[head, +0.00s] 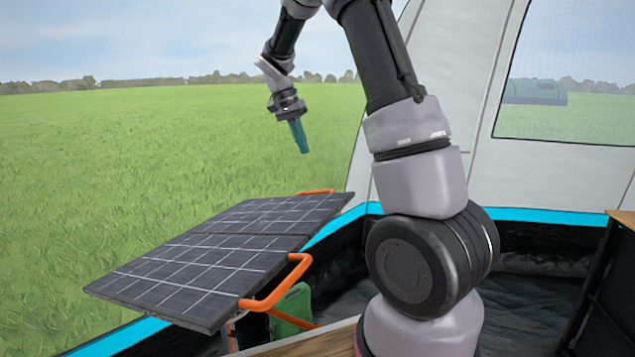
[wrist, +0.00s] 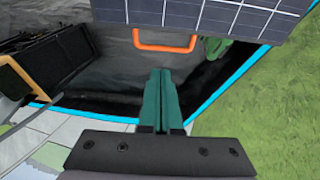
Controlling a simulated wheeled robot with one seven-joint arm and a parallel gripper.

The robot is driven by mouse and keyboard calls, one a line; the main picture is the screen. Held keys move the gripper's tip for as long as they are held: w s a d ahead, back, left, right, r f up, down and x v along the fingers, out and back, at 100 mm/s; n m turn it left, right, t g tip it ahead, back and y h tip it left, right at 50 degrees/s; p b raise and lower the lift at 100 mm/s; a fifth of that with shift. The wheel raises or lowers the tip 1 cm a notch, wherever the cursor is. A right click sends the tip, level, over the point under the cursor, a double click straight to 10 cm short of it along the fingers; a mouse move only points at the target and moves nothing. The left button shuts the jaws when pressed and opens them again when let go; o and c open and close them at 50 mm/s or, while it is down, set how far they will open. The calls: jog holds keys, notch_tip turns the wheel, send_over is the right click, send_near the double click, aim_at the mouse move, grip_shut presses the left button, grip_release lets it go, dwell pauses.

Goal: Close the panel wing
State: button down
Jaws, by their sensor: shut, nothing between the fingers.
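The solar panel (head: 215,250) is dark with a white grid and has two sections joined at a seam. Both sections lie spread out, nearly in line with each other. One orange handle (head: 282,285) is on its near right side, and another (head: 315,192) shows at the far edge. My gripper (head: 298,135) has teal fingers, shut and empty, pointing down in the air above and beyond the far edge. In the wrist view the fingers (wrist: 161,100) point toward an orange handle (wrist: 165,47) on the panel's edge (wrist: 225,18). The gap between them is hard to judge.
A green object (head: 292,308) is beneath the panel's near right side. The tent wall (head: 435,70) with a window rises behind my arm. A blue-edged tent floor border (head: 530,217) runs behind the panel. Open grass (head: 130,160) lies outside. Air above the panel is clear.

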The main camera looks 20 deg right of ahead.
jog(key=x, duration=1.2)
jog(key=shift+f, duration=0.15)
jog(key=shift+d, duration=0.1)
